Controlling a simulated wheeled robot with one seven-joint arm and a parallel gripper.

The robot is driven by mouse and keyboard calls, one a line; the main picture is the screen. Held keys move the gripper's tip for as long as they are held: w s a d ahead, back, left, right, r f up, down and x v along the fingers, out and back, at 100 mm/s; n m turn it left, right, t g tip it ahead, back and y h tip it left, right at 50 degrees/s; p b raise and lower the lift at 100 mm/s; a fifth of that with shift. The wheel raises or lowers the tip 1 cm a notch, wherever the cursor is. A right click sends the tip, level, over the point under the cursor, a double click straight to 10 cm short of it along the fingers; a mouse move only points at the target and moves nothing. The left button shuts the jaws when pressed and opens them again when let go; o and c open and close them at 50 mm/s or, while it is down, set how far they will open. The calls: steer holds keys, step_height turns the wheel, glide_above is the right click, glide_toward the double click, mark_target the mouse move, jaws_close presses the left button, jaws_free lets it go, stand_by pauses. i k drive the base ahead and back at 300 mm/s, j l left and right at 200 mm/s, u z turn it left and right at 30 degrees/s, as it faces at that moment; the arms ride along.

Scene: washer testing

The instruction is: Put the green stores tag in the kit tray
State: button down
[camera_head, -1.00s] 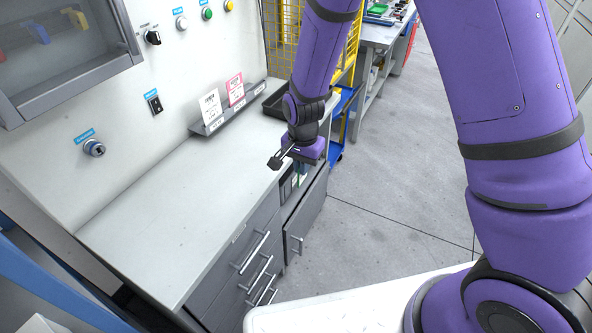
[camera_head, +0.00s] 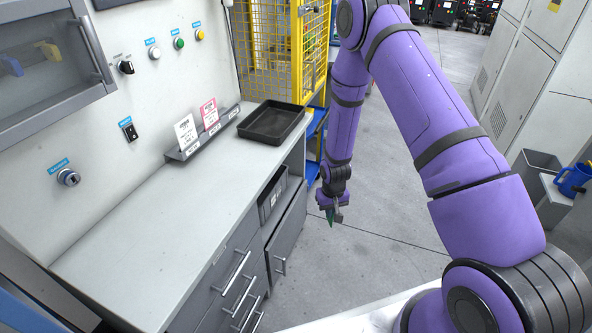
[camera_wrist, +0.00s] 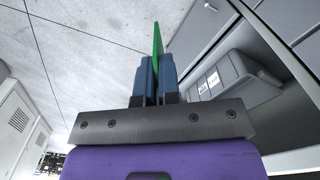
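The green stores tag (camera_wrist: 157,45) is between the fingers of my gripper (camera_wrist: 155,75) in the wrist view, seen nearly edge-on. In the head view my gripper (camera_head: 333,207) hangs over the floor to the right of the bench, in front of the open cabinet door, with the green tag (camera_head: 330,217) pointing down below it. A black tray (camera_head: 243,131), which I take as the kit tray, lies at the far end of the bench top, up and left of my gripper. Its visible inside looks empty.
The grey bench top (camera_head: 150,225) is mostly clear. A rack (camera_head: 182,155) with a white card and a pink card stands left of the tray. The cabinet door (camera_head: 286,235) stands open below the bench, and a yellow cage (camera_head: 297,60) stands behind the tray.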

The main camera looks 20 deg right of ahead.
mark_target(273, 125)
steer(key=i+l+u, duration=0.15)
steer(key=l, duration=0.2)
steer(key=i+l+u, duration=0.15)
steer(key=l, duration=0.2)
steer(key=i+l+u, duration=0.15)
steer(key=l, duration=0.25)
steer(key=l+u, duration=0.15)
steer(key=l, duration=0.2)
